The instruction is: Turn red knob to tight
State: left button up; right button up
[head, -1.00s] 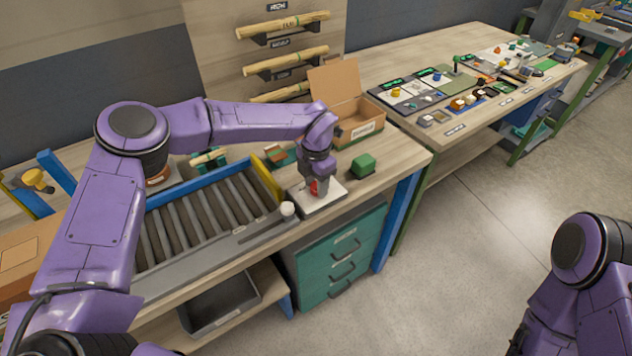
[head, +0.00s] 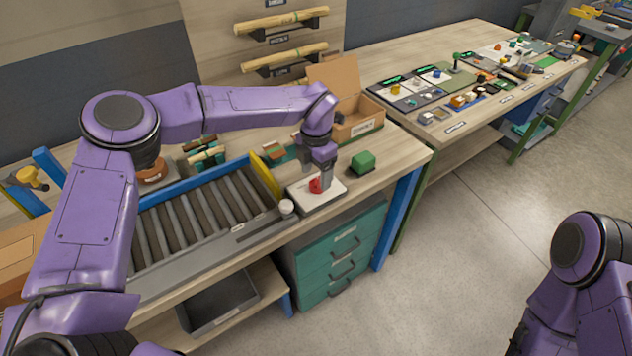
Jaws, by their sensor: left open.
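The red knob (head: 315,186) sits on a white plate (head: 309,201) at the front edge of the near bench, beside the roller conveyor. My left gripper (head: 322,184) points down right at the knob, with its fingers open and partly covering it. Whether a finger touches the knob cannot be told. Any marking for tight on the plate is too small to read. My right arm shows at the lower right, but its gripper is out of the picture.
The roller conveyor (head: 200,222) with a yellow end stop lies to the left. A white round knob (head: 286,207) stands close to the plate's left side.

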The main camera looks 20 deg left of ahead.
aim_at(316, 181)
pick_arm(q)
notch_tip(316, 181, up, 7)
jog(key=b, duration=0.1)
jog(key=shift+r, duration=0.1)
dwell(0.3)
